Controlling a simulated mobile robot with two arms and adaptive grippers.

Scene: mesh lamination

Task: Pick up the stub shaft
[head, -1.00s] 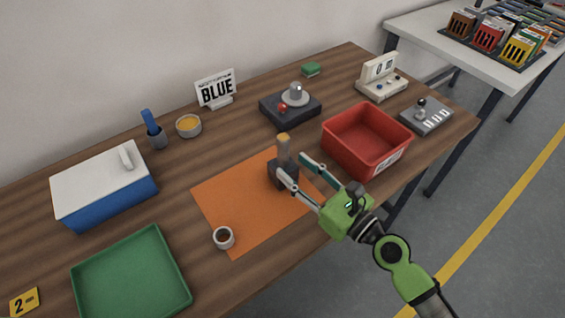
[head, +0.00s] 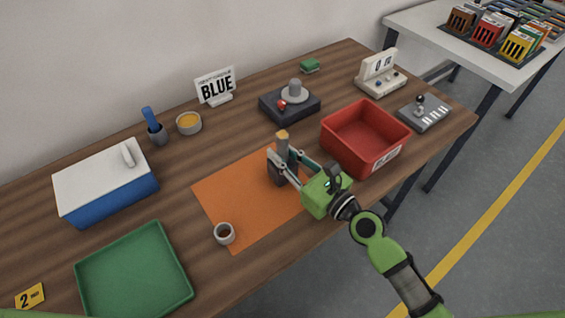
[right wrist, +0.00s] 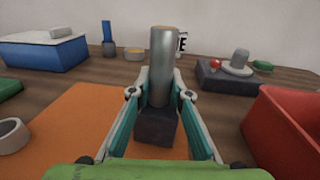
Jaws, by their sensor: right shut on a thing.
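The stub shaft (head: 282,147) is a grey metal cylinder with a tan top. It stands upright in a dark block (head: 275,174) on the orange mat (head: 223,198). My right gripper (head: 276,156) is shut on the shaft, just above the block. In the right wrist view the shaft (right wrist: 162,65) rises between the two fingers, and the dark block (right wrist: 155,127) shows below it. The lower part of the shaft still appears to be in the block. My left gripper is not in view.
A red bin (head: 357,150) stands close to the right of my right gripper. A small ring-shaped cup (head: 225,234) is at the mat's front. A green tray (head: 135,270) and a blue box with white lid (head: 105,185) are at left. A dark device (head: 290,103) stands behind.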

